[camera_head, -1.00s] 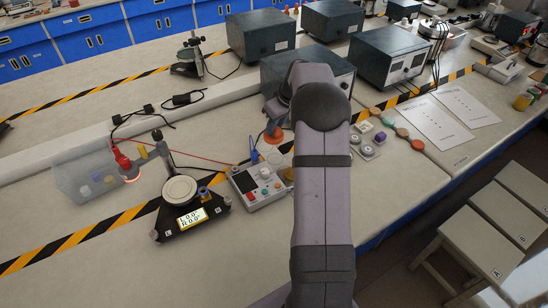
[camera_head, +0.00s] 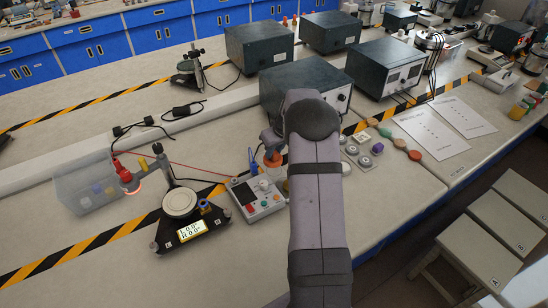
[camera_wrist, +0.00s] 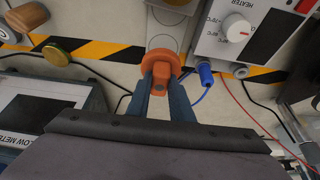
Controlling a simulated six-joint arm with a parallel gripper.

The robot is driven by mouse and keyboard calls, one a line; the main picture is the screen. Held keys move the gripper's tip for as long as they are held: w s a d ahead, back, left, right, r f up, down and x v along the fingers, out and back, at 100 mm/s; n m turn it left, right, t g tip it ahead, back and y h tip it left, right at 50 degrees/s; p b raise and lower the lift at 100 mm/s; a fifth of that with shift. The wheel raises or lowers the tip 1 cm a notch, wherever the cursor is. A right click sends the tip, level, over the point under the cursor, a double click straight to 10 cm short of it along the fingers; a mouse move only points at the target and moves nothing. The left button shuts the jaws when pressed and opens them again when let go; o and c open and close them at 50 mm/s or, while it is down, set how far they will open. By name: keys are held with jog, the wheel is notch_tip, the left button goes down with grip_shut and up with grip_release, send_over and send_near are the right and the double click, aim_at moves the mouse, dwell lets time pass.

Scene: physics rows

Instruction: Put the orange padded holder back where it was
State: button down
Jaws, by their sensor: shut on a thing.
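The orange padded holder (camera_wrist: 160,76) is between the two blue fingers of my gripper (camera_wrist: 160,88) in the wrist view, with its wide round flange beyond the fingertips. My gripper is shut on it. In the head view the orange holder (camera_head: 272,159) shows just left of my arm, behind the white heater box (camera_head: 256,196). My arm hides part of that area. A pale grey upright shape (camera_wrist: 164,28) lies just beyond the holder in the wrist view. I cannot tell whether the holder touches it or the bench.
The heater box (camera_wrist: 236,32) is close on the right in the wrist view, with a blue plug (camera_wrist: 205,73) and cable beside the holder. A balance (camera_head: 181,204) stands left of the heater box. Dark instrument boxes (camera_head: 290,84) stand behind. Round weights (camera_head: 352,154) lie right of my arm.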

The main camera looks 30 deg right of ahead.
aim_at(274, 158)
jog(key=shift+f+p, duration=0.55)
jog(key=shift+f, duration=1.35)
jog(key=shift+f, duration=0.15)
jog(key=c, duration=1.6)
grip_release()
jog(key=shift+r, duration=0.25)
jog(key=b+v, duration=0.2)
jog(key=v, duration=1)
jog(key=shift+s+f+b, duration=0.1)
jog(key=shift+b, duration=0.3)
jog(key=shift+a, duration=0.15)
